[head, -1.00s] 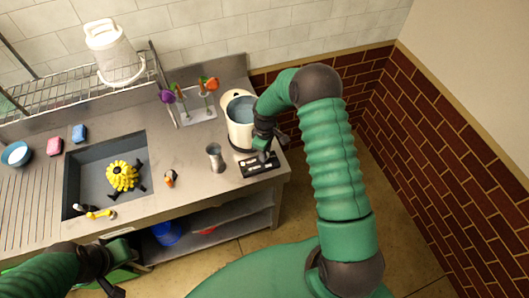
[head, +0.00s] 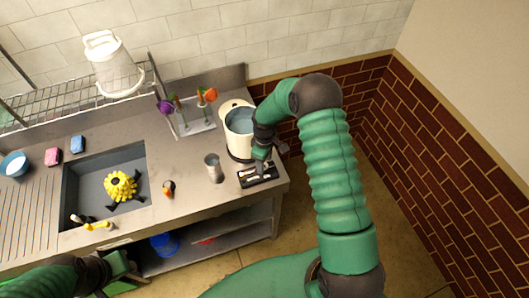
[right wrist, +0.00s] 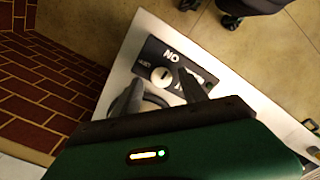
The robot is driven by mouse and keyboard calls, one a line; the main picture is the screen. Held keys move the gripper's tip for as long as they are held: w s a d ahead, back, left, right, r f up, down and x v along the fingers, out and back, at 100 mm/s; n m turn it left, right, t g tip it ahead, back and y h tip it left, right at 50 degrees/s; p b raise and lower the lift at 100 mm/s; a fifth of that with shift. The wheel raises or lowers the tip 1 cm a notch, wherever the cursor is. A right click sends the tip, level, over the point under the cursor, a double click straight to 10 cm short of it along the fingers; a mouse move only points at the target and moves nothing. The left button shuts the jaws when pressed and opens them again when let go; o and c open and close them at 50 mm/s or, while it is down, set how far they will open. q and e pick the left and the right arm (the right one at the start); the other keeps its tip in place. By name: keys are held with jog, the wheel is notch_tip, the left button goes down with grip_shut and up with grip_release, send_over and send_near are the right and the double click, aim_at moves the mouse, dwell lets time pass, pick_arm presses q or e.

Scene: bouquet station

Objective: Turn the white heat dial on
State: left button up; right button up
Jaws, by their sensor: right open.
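The black control panel (head: 246,181) lies at the counter's front right corner. In the right wrist view, the panel (right wrist: 146,53) carries the round white dial (right wrist: 162,75) and white lettering, seen upside down. My right gripper (head: 260,164) points down over the panel. In the right wrist view, my right gripper (right wrist: 166,86) is open, with one dark finger on each side of the dial; I cannot tell whether they touch it. The fingers partly cover the panel. My left gripper (head: 115,272) is low at the left, away from the panel; its jaws are unclear.
A cream pot of water (head: 239,122) stands just behind the panel, close to my right gripper. A metal cup (head: 213,168) stands left of the panel. A flower rack (head: 196,128) is behind, and a sink (head: 92,172) with yellow flowers (head: 121,186) is farther left.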

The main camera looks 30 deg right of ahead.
notch_tip(320, 180, up, 16)
jog(key=b, duration=0.2)
jog(key=shift+b, duration=0.35)
jog(key=shift+f, duration=0.1)
jog(key=s+a+f+m+t+b, duration=0.1)
jog(key=s+a+f+m+b, duration=0.1)
jog(key=s+a, duration=0.4)
jog(key=s+a+f+m+t+b, duration=0.1)
jog(key=s+a+f+m+b, duration=0.2)
jog(key=s, duration=0.7)
jog(key=a+f+m, duration=0.1)
jog(key=a, duration=0.1)
jog(key=shift+a+f+t, duration=0.3)
jog(key=shift+a+f, duration=0.05)
jog(key=shift+f, duration=0.05)
jog(key=shift+s+a, duration=0.1)
jog(key=shift+a, duration=0.25)
